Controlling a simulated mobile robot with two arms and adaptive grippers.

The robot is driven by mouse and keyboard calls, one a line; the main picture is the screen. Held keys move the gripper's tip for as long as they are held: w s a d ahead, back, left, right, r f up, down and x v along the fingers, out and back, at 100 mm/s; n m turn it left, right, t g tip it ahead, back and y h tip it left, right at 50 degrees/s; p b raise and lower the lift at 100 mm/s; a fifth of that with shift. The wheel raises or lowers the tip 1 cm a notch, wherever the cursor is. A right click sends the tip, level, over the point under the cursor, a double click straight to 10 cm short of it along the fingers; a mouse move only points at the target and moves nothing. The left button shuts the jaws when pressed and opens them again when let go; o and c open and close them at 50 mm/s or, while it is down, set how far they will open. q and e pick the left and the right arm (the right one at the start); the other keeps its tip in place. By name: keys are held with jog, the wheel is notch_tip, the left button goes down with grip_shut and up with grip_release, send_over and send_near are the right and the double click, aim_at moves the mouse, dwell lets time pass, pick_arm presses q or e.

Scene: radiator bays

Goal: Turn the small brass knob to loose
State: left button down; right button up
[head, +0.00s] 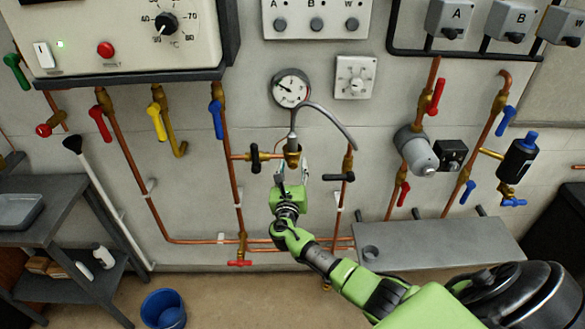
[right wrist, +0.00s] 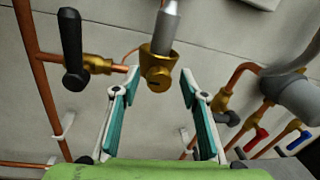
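The small brass knob (right wrist: 158,76) is on a brass fitting below a grey cylindrical stem, at the upper middle of the right wrist view. In the head view the brass fitting (head: 293,157) sits below the round gauge, at the end of a short copper branch. My right gripper (right wrist: 159,83) is open, one finger on each side of the knob in the picture, with gaps on both sides. I cannot tell how far the fingertips reach in depth. In the head view my right gripper (head: 291,172) is just below the fitting and partly hides it. My left gripper is not in view.
A black-handled valve (right wrist: 72,50) is close on the left, also in the head view (head: 255,157). Another black handle (head: 338,177) and a curved grey hose (head: 335,122) are on the right. The pressure gauge (head: 291,88) is above. A grey bench (head: 440,243) stands lower right.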

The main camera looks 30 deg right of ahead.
jog(key=shift+s+a+f, duration=0.1)
jog(key=shift+s+a, duration=0.05)
jog(key=shift+a, duration=0.05)
jog(key=v, duration=1.1)
jog(key=shift+s, duration=0.25)
jog(key=shift+a, duration=0.15)
jog(key=s+a+f+m+g+y+b, duration=0.1)
jog(key=s+f+m+g+y+b, duration=0.15)
jog(key=s+f, duration=0.7)
jog(key=s+a+f+m+g+y+b, duration=0.1)
jog(key=s+f+m+g+y, duration=0.2)
jog(key=f, duration=1.3)
jog(key=s+a+f+m+g+y+b, duration=0.15)
jog(key=s+f+m, duration=0.3)
jog(key=f, duration=0.85)
jog(key=s+a+f+m+g+y+b, duration=0.1)
jog(key=s+a+f+m+g, duration=0.1)
jog(key=s+f+m, duration=0.4)
jog(key=s+a+f+m+g+y+b, duration=0.1)
jog(key=s+f+m, duration=0.5)
jog(key=s, duration=1)
jog(key=s+a+f+m+g+y+b, duration=0.2)
jog(key=s+f+m, duration=0.4)
jog(key=s, duration=0.5)
notch_tip(320, 180, down, 3)
jog(key=a+g, duration=0.1)
jog(key=a, duration=0.1)
jog(key=shift+s+a+r, duration=0.2)
jog(key=shift+s+a, duration=0.15)
